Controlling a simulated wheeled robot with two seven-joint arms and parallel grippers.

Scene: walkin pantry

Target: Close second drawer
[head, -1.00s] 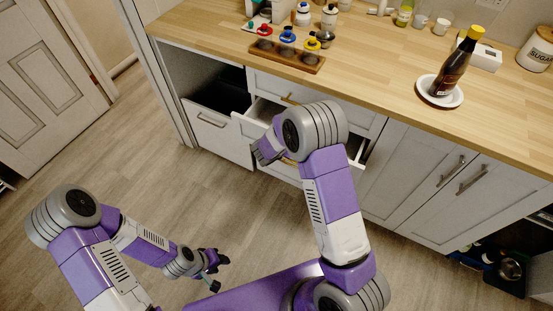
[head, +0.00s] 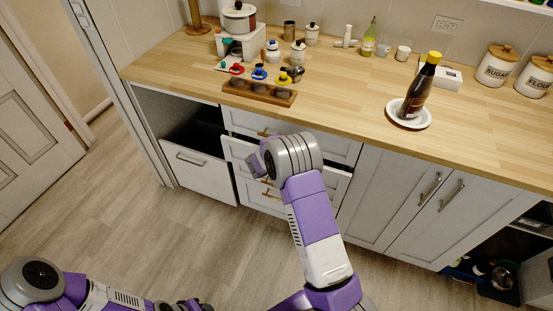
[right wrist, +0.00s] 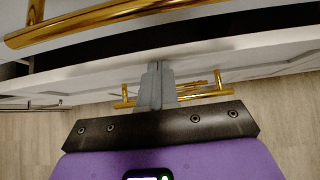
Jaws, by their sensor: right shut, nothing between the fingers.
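The second drawer (head: 235,150) is in the white drawer stack under the counter, its front standing slightly out from the cabinet. In the right wrist view a dark gap shows behind the top edge of its front (right wrist: 225,57). My right gripper (right wrist: 155,72) is shut and empty, its fingertips at the drawer front near the top edge; the gold handle (right wrist: 205,97) is just beyond. In the head view my right wrist hides most of this gripper (head: 256,165) and part of the drawer. My left gripper (head: 188,306) is low at the bottom edge, partly cut off.
The top drawer (head: 335,148) is closed above. To the left, a white pull-out bin (head: 200,178) stands out. A dark sauce bottle (head: 417,90) on a white plate (head: 425,120) and a wooden rack (head: 258,94) stand on the counter. The floor at left is clear.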

